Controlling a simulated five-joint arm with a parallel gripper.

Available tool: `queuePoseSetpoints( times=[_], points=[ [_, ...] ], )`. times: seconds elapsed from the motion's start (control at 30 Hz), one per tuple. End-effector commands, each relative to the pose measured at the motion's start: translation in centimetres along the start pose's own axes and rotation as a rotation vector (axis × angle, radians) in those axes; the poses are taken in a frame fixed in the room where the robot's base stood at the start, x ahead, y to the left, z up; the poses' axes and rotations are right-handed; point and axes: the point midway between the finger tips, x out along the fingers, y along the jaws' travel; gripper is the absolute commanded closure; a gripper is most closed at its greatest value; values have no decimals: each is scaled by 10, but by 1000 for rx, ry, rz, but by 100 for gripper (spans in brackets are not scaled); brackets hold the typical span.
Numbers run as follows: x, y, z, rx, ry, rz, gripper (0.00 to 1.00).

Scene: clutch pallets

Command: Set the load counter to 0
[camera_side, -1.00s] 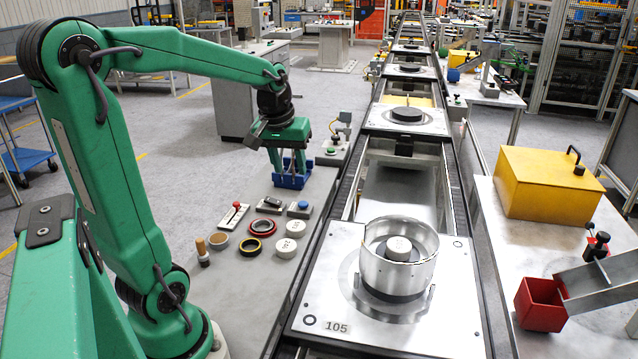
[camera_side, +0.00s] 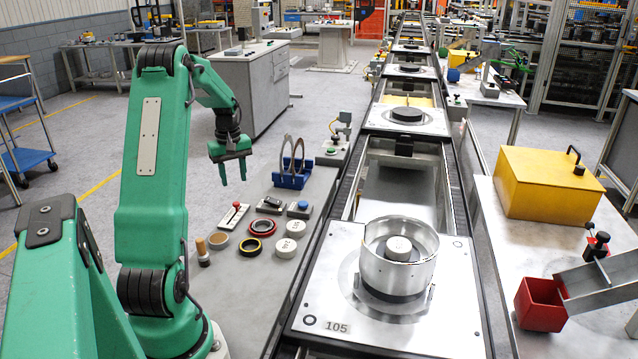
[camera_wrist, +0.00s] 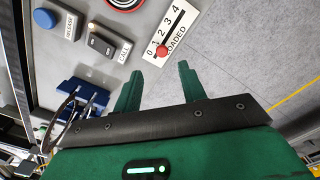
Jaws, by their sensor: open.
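The load counter is a white plate (camera_side: 234,216) on the grey bench, with a slot and a red knob (camera_side: 237,206). The wrist view shows the plate (camera_wrist: 178,28) marked 0 to 4 and LOADED. Its red knob (camera_wrist: 162,50) is at the low-number end, beside 0 and 1; the exact mark is hard to tell. My gripper (camera_side: 233,180) is open and empty, in the air beyond the counter and left of the blue rack. In the wrist view my fingers (camera_wrist: 157,80) are apart, with the knob just past their tips and not touched.
The blue rack (camera_side: 291,181) holds upright grey rings close right of my gripper. A CALL switch (camera_side: 270,205) and blue RELEASE button (camera_side: 299,210) sit right of the counter. Rings, white discs and a wooden-handled tool (camera_side: 202,252) lie nearer.

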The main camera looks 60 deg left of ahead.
Motion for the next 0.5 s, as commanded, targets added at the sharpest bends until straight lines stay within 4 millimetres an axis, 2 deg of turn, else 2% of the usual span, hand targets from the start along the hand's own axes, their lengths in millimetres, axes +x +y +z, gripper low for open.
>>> queuePoseSetpoints(
  times=[0.33,0.5],
  points=[
    [6,-3,-4,-14,-4,-3,59],
    [17,-3,-4,-14,-5,-3,59]
  ],
)
